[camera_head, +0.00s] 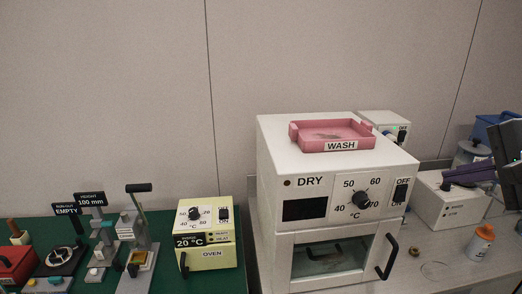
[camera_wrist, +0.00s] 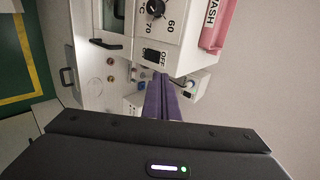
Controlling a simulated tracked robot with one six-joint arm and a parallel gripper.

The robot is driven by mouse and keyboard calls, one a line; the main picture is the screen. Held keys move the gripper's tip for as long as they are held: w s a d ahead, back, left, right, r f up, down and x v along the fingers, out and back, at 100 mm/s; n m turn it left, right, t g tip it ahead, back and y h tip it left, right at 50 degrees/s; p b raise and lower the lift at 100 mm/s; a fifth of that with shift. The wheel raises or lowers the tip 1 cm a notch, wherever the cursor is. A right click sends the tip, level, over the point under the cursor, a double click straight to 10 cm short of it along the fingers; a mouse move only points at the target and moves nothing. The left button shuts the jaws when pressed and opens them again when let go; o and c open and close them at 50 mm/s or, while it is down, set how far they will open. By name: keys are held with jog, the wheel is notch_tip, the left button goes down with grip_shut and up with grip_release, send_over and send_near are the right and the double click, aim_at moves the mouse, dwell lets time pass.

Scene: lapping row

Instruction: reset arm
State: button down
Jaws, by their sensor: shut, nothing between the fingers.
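My gripper (camera_head: 448,183) shows at the right edge of the head view, its purple fingers pointing left. In the wrist view my gripper (camera_wrist: 158,76) has its two purple fingers together, with nothing between them. It is in the air to the right of the white DRY oven (camera_head: 288,222). The oven also shows in the wrist view (camera_wrist: 185,45), turned on its side. The gripper looks clear of it, though the exact gap cannot be told. The dark body of my arm fills the bottom of the wrist view.
A pink WASH tray (camera_head: 345,146) sits on top of the DRY oven. A yellow OVEN box (camera_head: 206,262) and a lever press (camera_head: 138,238) stand on a green mat at left.

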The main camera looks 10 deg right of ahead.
jog(key=shift+s+r, duration=0.2)
